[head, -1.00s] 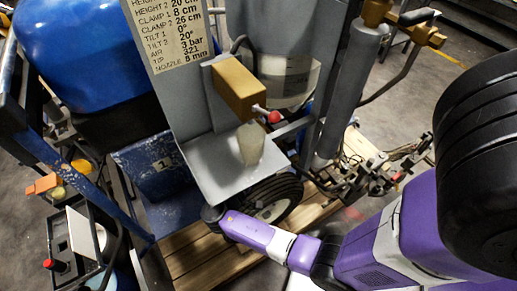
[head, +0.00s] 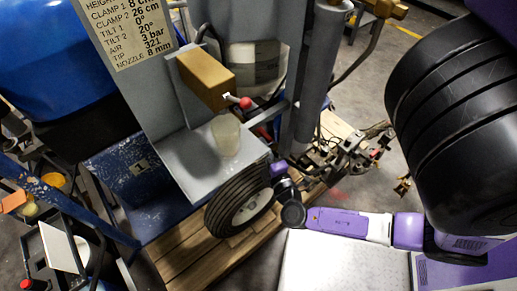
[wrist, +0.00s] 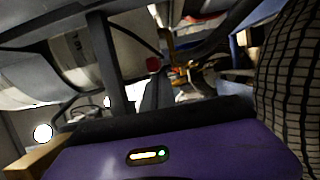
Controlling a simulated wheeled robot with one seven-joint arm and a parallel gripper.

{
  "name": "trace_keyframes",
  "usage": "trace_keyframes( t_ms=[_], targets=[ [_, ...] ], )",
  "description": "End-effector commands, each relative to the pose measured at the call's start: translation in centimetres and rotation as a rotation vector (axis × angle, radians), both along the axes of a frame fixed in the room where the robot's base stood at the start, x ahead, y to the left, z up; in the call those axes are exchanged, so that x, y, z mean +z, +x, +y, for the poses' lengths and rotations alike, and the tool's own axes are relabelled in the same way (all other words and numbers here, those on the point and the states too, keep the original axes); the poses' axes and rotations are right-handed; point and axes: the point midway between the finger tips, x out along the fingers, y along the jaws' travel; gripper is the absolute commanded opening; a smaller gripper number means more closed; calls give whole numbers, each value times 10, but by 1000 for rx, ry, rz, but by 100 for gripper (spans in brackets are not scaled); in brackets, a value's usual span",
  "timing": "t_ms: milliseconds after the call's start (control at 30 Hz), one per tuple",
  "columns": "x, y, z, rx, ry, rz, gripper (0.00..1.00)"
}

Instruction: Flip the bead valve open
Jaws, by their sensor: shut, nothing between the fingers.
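The bead valve is a brass-coloured block (head: 206,78) on the grey panel. Its short lever ends in a red ball (head: 245,103) and points right and slightly down. A translucent cup (head: 226,135) stands on the grey shelf (head: 195,165) below it. My gripper (head: 278,168) is shut and empty, below and right of the red ball, apart from it, by the shelf's right edge. Its fingertips are hard to make out. In the wrist view, my purple hand fills the bottom; a red round thing (wrist: 153,65) beyond may be the ball, but I cannot tell.
A black-tyred wheel (head: 240,203) is just below the shelf, close to my arm. A grey upright tube (head: 309,90) stands right of the lever. A blue tank (head: 50,60) and a settings plate (head: 128,28) are at left. Wooden pallet boards (head: 200,250) lie below.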

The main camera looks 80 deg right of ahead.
Motion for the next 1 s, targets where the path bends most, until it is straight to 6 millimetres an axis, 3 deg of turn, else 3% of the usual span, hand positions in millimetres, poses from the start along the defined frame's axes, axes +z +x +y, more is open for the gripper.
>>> trace_keyframes(
  t_ms=[767,1000],
  targets=[
    [0,-11,-8,-16,-3,3,0],
    [-1,4,-4,-15,-1,0,0]
  ],
)
